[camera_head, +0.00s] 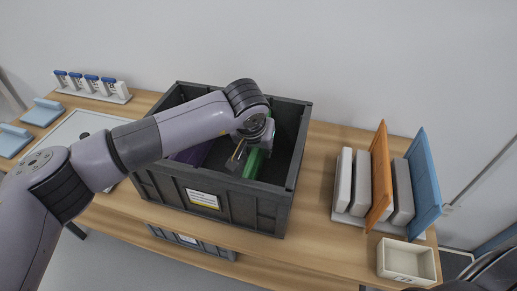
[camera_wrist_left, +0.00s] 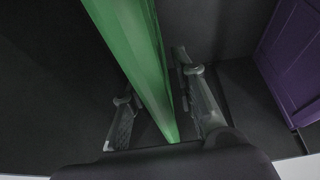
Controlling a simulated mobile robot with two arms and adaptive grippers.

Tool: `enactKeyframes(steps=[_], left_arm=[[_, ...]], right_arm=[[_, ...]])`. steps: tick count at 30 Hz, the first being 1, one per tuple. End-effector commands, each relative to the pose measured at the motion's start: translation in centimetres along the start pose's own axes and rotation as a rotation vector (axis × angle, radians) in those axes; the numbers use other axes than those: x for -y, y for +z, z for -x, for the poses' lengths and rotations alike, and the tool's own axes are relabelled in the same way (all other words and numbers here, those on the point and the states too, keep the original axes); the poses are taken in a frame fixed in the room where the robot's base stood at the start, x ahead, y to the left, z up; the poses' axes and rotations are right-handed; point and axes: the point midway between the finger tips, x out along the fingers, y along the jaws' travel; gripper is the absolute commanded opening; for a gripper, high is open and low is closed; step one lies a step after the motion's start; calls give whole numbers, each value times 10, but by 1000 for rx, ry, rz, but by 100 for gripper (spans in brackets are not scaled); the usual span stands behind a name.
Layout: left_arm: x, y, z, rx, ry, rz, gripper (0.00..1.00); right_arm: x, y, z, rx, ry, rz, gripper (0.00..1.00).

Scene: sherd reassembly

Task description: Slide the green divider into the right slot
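The green divider (camera_head: 254,164) stands in the dark grey crate (camera_head: 245,208), right of the crate's middle. My left arm reaches over the crate from the left and partly hides the divider. My left gripper (camera_head: 245,155) is down at the divider. In the left wrist view, the green divider (camera_wrist_left: 142,50) runs between the two fingers of the left gripper (camera_wrist_left: 160,108). A gap shows between the divider and each finger, so the gripper looks open around it. The slots and the divider's lower edge are hidden or too dark to tell. My right gripper is not in view.
A purple divider (camera_head: 193,153) stands in the crate's left part, also in the left wrist view (camera_wrist_left: 292,65). To the right stands a rack with grey-white, orange (camera_head: 379,176) and blue (camera_head: 424,180) panels, and a cream box (camera_head: 407,264). Table between crate and rack is clear.

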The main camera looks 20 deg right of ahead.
Motion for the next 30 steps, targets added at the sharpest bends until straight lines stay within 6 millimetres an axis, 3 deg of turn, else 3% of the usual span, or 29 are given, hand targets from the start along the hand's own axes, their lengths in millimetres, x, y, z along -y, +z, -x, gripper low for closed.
enactKeyframes(steps=[8,12,14,30], left_arm=[[0,0,0,0,0,0,35],[0,0,1,0,0,0,35],[0,0,5,0,0,0,35],[0,0,75,-1,0,-1,35]], right_arm=[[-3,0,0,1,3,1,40],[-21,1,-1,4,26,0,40],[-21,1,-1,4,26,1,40],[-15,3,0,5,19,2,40]])
